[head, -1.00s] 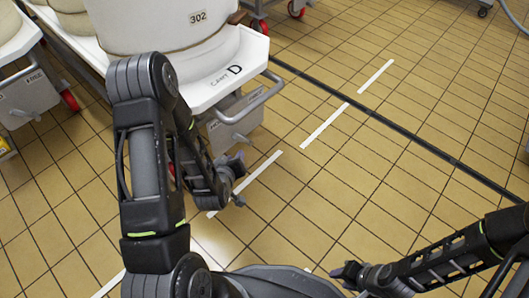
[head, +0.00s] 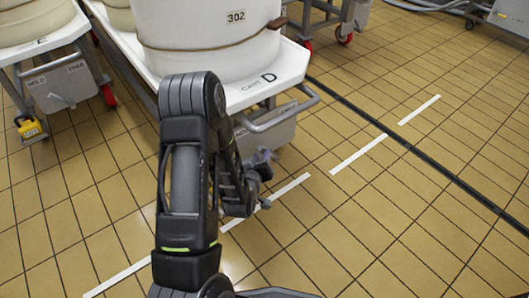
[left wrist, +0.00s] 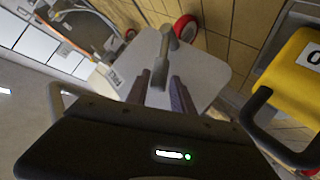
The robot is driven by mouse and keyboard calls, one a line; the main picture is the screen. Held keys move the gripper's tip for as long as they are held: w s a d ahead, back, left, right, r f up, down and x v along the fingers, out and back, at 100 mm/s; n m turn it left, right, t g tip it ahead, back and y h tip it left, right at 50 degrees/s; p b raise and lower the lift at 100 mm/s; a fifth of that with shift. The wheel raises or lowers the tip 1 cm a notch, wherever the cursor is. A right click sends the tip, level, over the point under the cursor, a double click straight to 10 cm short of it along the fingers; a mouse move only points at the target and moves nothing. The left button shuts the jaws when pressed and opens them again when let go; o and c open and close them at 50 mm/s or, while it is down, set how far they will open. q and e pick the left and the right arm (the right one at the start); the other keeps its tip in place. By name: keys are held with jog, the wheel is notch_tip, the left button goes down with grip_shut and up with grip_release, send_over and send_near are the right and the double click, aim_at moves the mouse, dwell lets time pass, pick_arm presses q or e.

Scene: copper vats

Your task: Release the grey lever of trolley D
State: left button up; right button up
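Trolley D (head: 290,72) has a white top lettered D and carries a pale vat numbered 302 (head: 237,17). A grey plate (head: 275,130) hangs under its front edge, partly hidden by my left arm. My left gripper (head: 264,178) is low in front of that plate. In the left wrist view a grey lever (left wrist: 167,45) stands out from a pale plate (left wrist: 205,72). The two fingers of my left gripper (left wrist: 160,92) are apart, with the lever's near end between or just beyond them; contact cannot be told. My right gripper is out of view.
A grey bar handle (head: 280,118) juts from trolley D's front. Another trolley (head: 40,50) stands at the left, with a yellow piece (head: 28,127) hanging low. A yellow block (left wrist: 295,72) with a black loop is close at the wrist view's right. The tiled floor (head: 400,220) is clear to the right.

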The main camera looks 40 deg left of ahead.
pick_arm(q)
jog(key=b+x, duration=0.1)
jog(key=x, duration=0.4)
grip_shut()
dwell(1.4)
